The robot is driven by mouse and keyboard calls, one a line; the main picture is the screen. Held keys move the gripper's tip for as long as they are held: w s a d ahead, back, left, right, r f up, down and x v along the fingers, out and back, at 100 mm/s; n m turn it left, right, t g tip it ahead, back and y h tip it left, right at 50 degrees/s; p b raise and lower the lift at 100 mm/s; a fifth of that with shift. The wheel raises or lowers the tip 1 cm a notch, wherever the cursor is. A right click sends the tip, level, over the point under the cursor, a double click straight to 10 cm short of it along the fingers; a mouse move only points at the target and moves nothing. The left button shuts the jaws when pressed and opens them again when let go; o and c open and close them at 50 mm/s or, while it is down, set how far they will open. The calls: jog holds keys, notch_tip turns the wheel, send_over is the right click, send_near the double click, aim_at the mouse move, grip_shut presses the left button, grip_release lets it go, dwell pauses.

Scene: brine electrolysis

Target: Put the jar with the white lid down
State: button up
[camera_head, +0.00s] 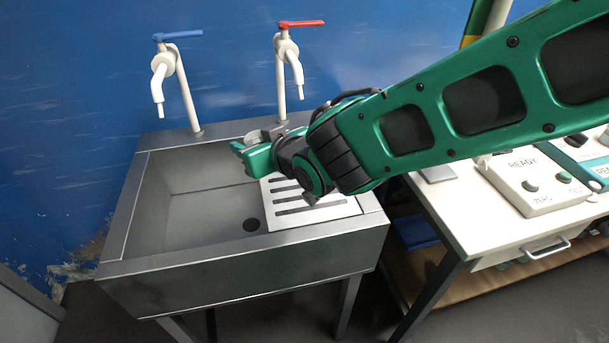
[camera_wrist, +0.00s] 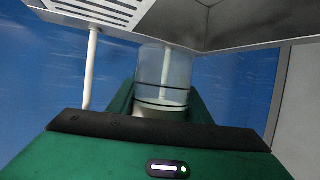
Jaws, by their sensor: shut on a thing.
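The jar (camera_wrist: 165,68) is a clear cylinder with dark rings in the wrist view. Its whitish lid (camera_wrist: 160,112) is at the near end, partly hidden by my gripper's body. My gripper (camera_wrist: 163,98) is shut on the jar, with green fingers on either side. In the head view my gripper (camera_head: 252,156) is over the back of the metal sink (camera_head: 137,215), beside the white slotted drainboard (camera_head: 330,211). Only a small pale part of the jar (camera_head: 258,134) shows there behind the fingers. I cannot tell whether the jar touches anything below.
A tap with a blue handle (camera_head: 165,74) and a tap with a red handle (camera_head: 287,55) stand behind the sink. The left of the basin is empty. A white table (camera_head: 437,213) with a device marked READY (camera_head: 528,182) is on the right.

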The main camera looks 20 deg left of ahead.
jog(key=w+d+f, duration=0.2)
jog(key=w, duration=0.1)
jog(key=w+d+f, duration=0.4)
jog(key=w, duration=0.1)
jog(key=shift+w+d+f, duration=0.15)
jog(key=shift+w+f, duration=0.1)
jog(key=shift+w, duration=0.1)
jog(key=shift+f, duration=2.05)
jog(key=o, duration=1.2)
jog(key=shift+f, duration=0.1)
jog(key=v, duration=1.2)
